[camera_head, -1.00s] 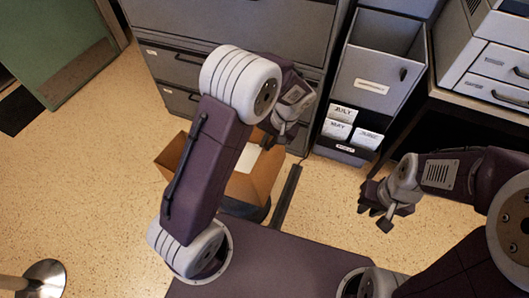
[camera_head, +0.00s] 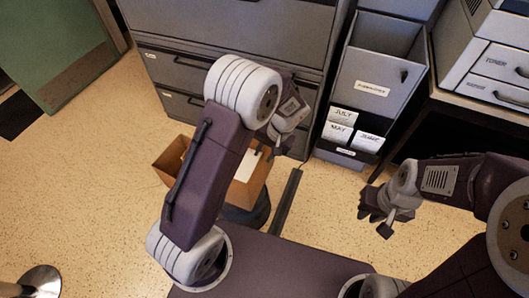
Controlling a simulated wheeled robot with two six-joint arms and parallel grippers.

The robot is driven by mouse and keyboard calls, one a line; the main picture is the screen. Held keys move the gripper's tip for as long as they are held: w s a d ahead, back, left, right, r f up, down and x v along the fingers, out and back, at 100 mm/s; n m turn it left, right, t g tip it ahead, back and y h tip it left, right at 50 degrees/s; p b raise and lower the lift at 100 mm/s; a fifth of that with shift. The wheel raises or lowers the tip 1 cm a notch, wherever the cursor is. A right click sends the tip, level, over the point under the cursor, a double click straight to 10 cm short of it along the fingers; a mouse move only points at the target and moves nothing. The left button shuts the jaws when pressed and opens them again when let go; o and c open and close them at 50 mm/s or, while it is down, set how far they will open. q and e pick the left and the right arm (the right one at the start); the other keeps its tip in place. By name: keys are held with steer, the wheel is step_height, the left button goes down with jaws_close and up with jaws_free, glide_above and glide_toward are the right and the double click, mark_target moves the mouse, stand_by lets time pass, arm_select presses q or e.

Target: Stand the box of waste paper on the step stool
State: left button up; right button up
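The box of waste paper (camera_head: 258,181) is an open brown cardboard box with white paper (camera_head: 246,164) inside, near the view's middle. My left arm crosses in front and hides much of it. A dark rounded thing (camera_head: 256,214), probably the step stool, shows just under the box's right side; most of it is hidden, and I cannot tell whether the box rests on it. My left gripper (camera_head: 274,146) is at the box's far right rim; its fingertips are too obscured to show a grip. My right gripper (camera_head: 376,219) is open and empty, right of the box above the floor.
A grey drawer cabinet (camera_head: 240,35) stands close behind the box. A grey sorter (camera_head: 372,80) with month cards is right of it, then a dark table (camera_head: 480,105) with a printer. A metal round base (camera_head: 40,281) stands at lower left. The floor (camera_head: 90,190) at left is clear.

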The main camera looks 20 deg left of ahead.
arm_select(q)
steer(key=p+v, duration=0.5)
steer(key=v, duration=0.7)
steer(key=s+a+f+n+t+h, duration=0.1)
steer(key=s+a+h, duration=0.2)
steer(key=s, duration=1.1)
steer(key=a, duration=0.3)
steer(key=shift+f+h+b, duration=0.3)
steer(key=shift+h, duration=0.1)
